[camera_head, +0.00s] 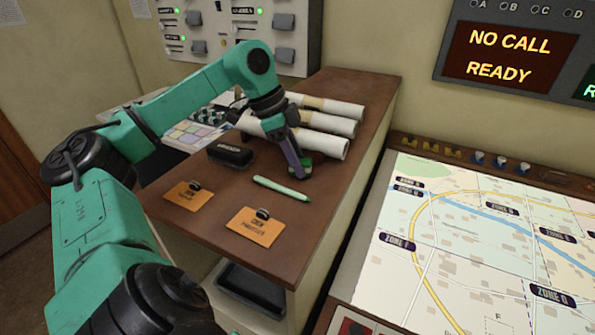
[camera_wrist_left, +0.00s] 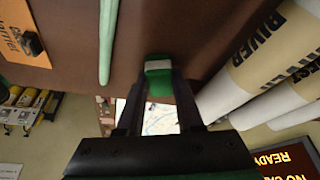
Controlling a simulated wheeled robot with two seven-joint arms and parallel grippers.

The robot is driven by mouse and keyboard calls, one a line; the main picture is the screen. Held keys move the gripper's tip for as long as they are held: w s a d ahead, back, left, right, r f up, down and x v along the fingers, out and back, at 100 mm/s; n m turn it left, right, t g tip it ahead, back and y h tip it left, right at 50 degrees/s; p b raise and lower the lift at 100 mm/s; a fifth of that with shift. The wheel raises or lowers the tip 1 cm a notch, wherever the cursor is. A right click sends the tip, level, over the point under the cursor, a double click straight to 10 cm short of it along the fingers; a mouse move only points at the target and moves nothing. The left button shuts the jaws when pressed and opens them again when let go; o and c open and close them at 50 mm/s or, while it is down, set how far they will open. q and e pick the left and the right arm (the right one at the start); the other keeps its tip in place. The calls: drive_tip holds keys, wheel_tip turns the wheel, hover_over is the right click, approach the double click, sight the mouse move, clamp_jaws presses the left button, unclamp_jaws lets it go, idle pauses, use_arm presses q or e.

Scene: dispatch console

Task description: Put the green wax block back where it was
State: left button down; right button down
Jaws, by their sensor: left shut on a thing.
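The green wax block (camera_head: 307,168) is a small dark green piece between the fingertips of my left gripper (camera_head: 298,172), over the brown desk top near the end of the paper rolls. In the left wrist view the block (camera_wrist_left: 159,84) shows green with a pale band, and both fingers (camera_wrist_left: 159,76) close on it. Whether its underside touches the desk top cannot be told. My right gripper is not in view.
A light green stick (camera_head: 282,188) lies in front of the block. Two orange clipped cards (camera_head: 258,229), a black eraser-like object (camera_head: 230,155) and several white paper rolls (camera_head: 325,143) lie on the brown desk (camera_head: 330,195). A lit map table (camera_head: 470,250) stands at right.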

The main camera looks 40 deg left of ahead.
use_arm(q)
drive_tip(key=shift+w+a+f+p, duration=0.1)
drive_tip(key=shift+p, duration=0.2)
drive_tip(key=shift+f, duration=0.2)
drive_tip(key=c, duration=0.6)
unclamp_jaws()
drive_tip(key=shift+r, duration=0.1)
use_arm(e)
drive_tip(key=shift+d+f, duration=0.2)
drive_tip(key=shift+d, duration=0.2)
use_arm(q)
drive_tip(key=shift+o, duration=0.2)
drive_tip(key=shift+r, duration=0.2)
drive_tip(key=p+v, duration=0.1)
drive_tip(key=v, duration=1.1)
drive_tip(key=shift+p, duration=0.35)
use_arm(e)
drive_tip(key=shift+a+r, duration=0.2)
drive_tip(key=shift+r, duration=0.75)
